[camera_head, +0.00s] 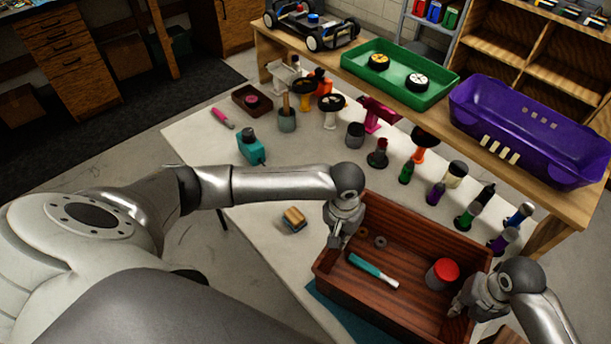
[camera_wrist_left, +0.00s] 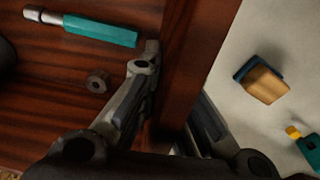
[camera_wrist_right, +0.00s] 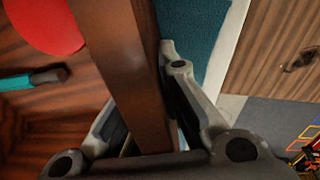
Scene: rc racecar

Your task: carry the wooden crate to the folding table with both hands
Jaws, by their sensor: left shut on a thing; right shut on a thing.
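The reddish-brown wooden crate (camera_head: 412,222) sits at the front right of the pale folding table (camera_head: 262,208), partly over a teal cloth. It holds a teal-handled tool (camera_head: 373,270), a red-lidded can (camera_head: 442,274) and small dark rings (camera_head: 380,241). My left gripper (camera_head: 336,238) is shut on the crate's left wall, which shows between its fingers in the left wrist view (camera_wrist_left: 185,70). My right gripper (camera_head: 462,303) is shut on the crate's right wall, which runs between its fingers in the right wrist view (camera_wrist_right: 125,70). The crate's underside is hidden.
A yellow-and-blue sponge (camera_head: 293,219) lies left of the crate. Several bottles (camera_head: 467,214) and tools crowd the table behind it. A wooden bench (camera_head: 388,92) behind carries a green tray (camera_head: 425,96), a purple car body (camera_head: 530,128) and a car chassis (camera_head: 309,28).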

